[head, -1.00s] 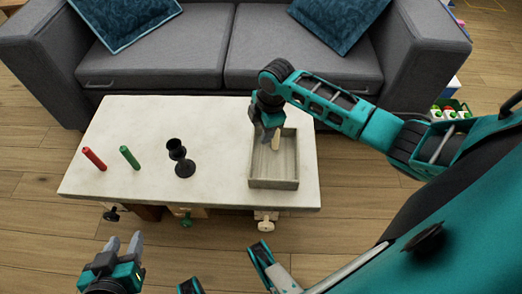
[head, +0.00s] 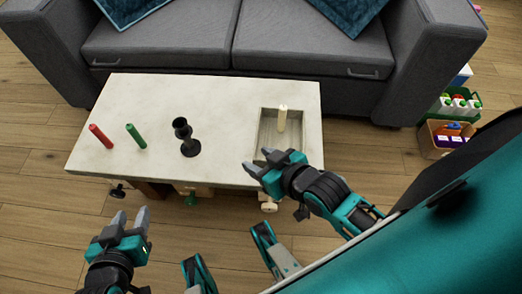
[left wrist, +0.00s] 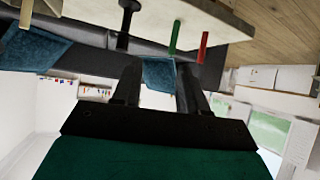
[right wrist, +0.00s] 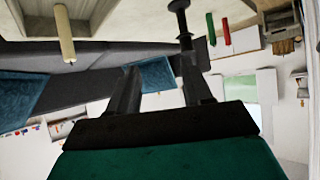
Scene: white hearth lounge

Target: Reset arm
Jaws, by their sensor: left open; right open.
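My left gripper (head: 130,220) is open and empty in front of the table's near left edge. My right gripper (head: 262,162) is open and empty, over the near edge of the tray. A cream candle (head: 282,119) stands upright in the grey tray (head: 299,128) on the table's right side; it also shows in the right wrist view (right wrist: 64,33). A red candle (head: 101,136) and a green candle (head: 136,136) stand on the left of the table. A black candle holder (head: 188,140) stands between the green candle and the tray, with nothing in it.
The white table (head: 225,100) has drawers with knobs at its front. A grey sofa (head: 190,40) with blue cushions stands behind it. Crates of bottles and other goods (head: 445,138) sit on the floor at the right. Floor to the left is clear.

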